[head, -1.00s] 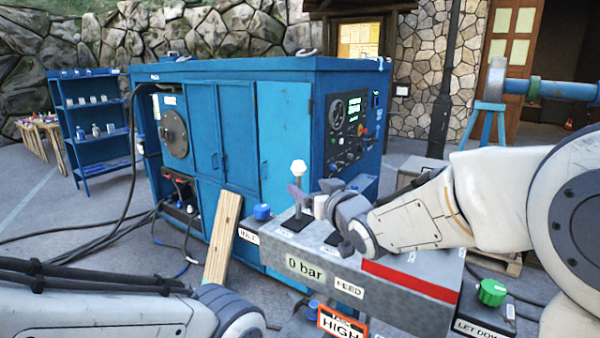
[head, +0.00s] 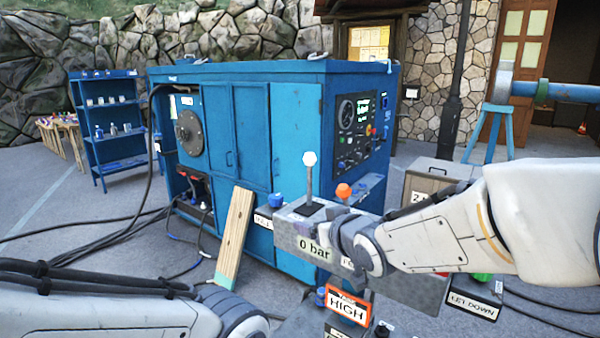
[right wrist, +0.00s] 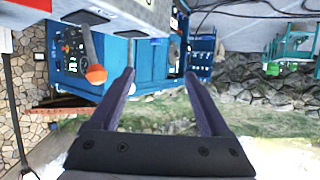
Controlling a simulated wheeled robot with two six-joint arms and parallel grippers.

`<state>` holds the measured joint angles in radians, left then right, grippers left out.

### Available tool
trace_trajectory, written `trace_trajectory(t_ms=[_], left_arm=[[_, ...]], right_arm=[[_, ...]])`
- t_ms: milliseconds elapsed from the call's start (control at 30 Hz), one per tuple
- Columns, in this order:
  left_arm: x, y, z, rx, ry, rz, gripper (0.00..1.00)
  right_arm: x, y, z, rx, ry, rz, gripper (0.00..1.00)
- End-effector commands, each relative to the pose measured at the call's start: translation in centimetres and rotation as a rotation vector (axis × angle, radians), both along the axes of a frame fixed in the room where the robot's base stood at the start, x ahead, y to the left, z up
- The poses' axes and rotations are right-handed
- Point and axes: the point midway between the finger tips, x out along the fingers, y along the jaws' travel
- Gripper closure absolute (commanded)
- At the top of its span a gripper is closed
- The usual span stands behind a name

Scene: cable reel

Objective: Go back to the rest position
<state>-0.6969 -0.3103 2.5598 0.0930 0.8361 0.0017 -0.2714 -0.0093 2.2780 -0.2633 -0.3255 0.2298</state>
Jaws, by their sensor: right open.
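My right gripper (head: 342,230) is in front of the grey control box (head: 284,226) in the head view, its fingers hard to make out there. In the right wrist view its two dark fingers (right wrist: 162,78) are spread with nothing between them. The white-knobbed lever (head: 310,172) stands upright on the box, clear of the gripper. The orange-knobbed lever (head: 343,192) shows just behind the gripper; in the right wrist view its orange ball (right wrist: 96,75) is left of the fingers, apart from them. My left arm enters at lower left; its gripper is out of view.
The big blue cabinet (head: 240,130) stands behind the box. A wooden plank (head: 236,235) leans against it. Black cables (head: 100,232) lie on the ground at left. An orange-framed HIGH sign (head: 347,305) is below the box. Open paving lies at left.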

Motion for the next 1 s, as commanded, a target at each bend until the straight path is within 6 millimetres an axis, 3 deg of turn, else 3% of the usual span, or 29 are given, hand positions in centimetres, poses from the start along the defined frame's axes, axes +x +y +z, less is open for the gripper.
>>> trace_trajectory(t_ms=[167, 267, 433, 500, 633, 700, 800, 1000], left_arm=[[0.0, 0.0, -0.3, 0.0, 0.0, 0.0, 0.5], [0.0, 0.0, -0.5, 0.0, 0.0, 0.0, 0.5], [0.0, 0.0, -1.0, 0.001, 0.001, 0.0, 0.5], [0.0, 0.0, -1.1, 0.0, 0.0, -0.001, 0.5], [0.0, 0.0, -1.2, 0.0, 0.0, -0.001, 0.5], [0.0, 0.0, -1.3, 0.0, 0.0, -0.001, 0.5], [0.0, 0.0, -1.3, 0.0, 0.0, -0.001, 0.5], [0.0, 0.0, -1.3, 0.0, 0.0, -0.001, 0.5]], right_arm=[[-4.4, 1.2, -3.9, -0.076, 0.177, 0.025, 0.19], [-8.1, 1.6, -6.6, -0.139, 0.309, 0.045, 0.19], [-18.4, 1.7, -11.9, -0.284, 0.628, 0.145, 0.19], [-22.7, 1.1, -13.4, -0.348, 0.75, 0.188, 0.19], [-28.7, -0.2, -14.9, -0.438, 0.919, 0.255, 0.19], [-30.7, -0.7, -15.2, -0.468, 0.976, 0.278, 0.19], [-32.2, -1.0, -15.3, -0.493, 1.02, 0.297, 0.19], [-32.5, -1.1, -15.4, -0.498, 1.03, 0.299, 0.19]])
